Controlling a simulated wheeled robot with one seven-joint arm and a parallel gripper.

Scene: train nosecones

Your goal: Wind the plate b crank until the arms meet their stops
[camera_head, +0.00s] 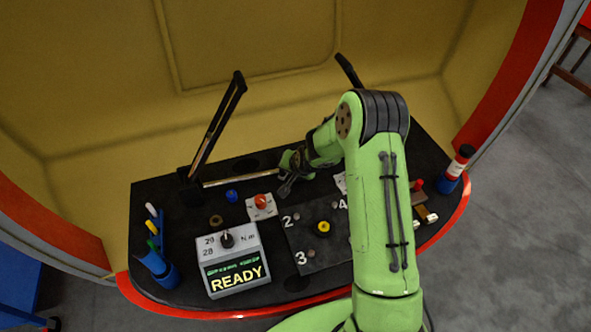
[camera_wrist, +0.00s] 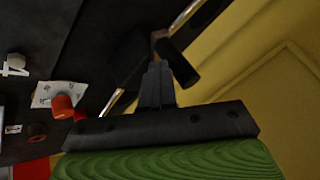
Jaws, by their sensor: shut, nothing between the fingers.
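My gripper (camera_head: 285,189) is low over the middle of the black desk, its fingers closed and empty. In the wrist view its closed fingers (camera_wrist: 156,84) point at a dark cylinder (camera_wrist: 180,62); I cannot tell whether they touch it. A white plate (camera_wrist: 60,94) with an orange-red knob (camera_wrist: 62,106) lies left of the fingers there. In the head view a white plate (camera_head: 340,183) shows partly behind my arm. Another white plate (camera_head: 262,213) carries an orange knob (camera_head: 260,201). No plate letter is readable. The left black arm (camera_head: 218,122) stands tilted; the right one (camera_head: 348,70) shows only its top.
A grey box (camera_head: 235,262) reads READY. A dark numbered panel (camera_head: 305,248) has a yellow-centred knob (camera_head: 323,228). Markers stand in a blue holder (camera_head: 158,240) at left. The yellow wall closes the back.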

